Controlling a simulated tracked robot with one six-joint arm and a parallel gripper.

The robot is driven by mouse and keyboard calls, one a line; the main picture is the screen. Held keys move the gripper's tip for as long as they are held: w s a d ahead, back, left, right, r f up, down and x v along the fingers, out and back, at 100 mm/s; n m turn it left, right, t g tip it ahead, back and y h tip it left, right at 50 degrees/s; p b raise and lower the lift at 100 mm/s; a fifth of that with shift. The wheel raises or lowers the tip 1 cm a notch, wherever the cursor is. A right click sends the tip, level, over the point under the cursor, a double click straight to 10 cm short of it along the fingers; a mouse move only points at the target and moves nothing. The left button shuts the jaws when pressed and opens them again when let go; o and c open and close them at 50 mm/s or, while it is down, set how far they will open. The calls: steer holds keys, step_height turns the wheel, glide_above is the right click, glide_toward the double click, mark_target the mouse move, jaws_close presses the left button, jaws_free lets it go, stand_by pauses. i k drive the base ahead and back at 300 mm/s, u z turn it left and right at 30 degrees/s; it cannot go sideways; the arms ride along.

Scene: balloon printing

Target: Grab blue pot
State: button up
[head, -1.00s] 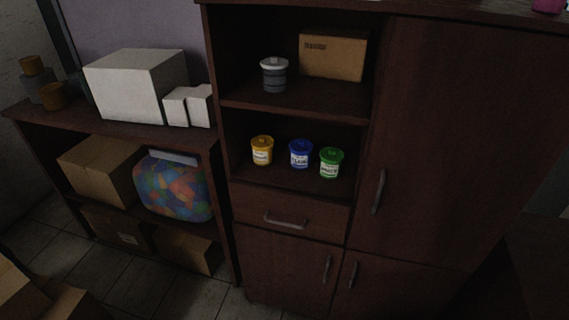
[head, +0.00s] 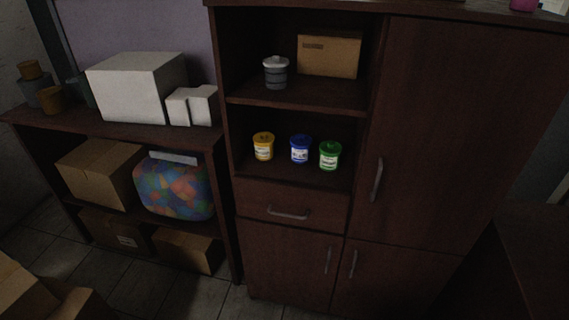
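The blue pot (head: 300,149) stands upright on the lower open shelf of the dark wooden cabinet in the head view. It has a blue lid and a pale label. A yellow pot (head: 263,147) stands to its left and a green pot (head: 329,156) close to its right, a little nearer the shelf's front edge. My gripper is not in view.
The cabinet (head: 440,130) has shut doors and a drawer (head: 291,205) below the pots. A grey lidded canister (head: 276,72) and a cardboard box (head: 330,55) sit on the shelf above. A low shelf unit with boxes (head: 137,86) stands left. Floor shows at lower left.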

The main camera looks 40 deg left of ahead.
mark_target(298, 155)
steer(key=k, duration=0.75)
steer(key=u, duration=1.4)
steer(key=i, duration=1)
steer(key=z, duration=0.4)
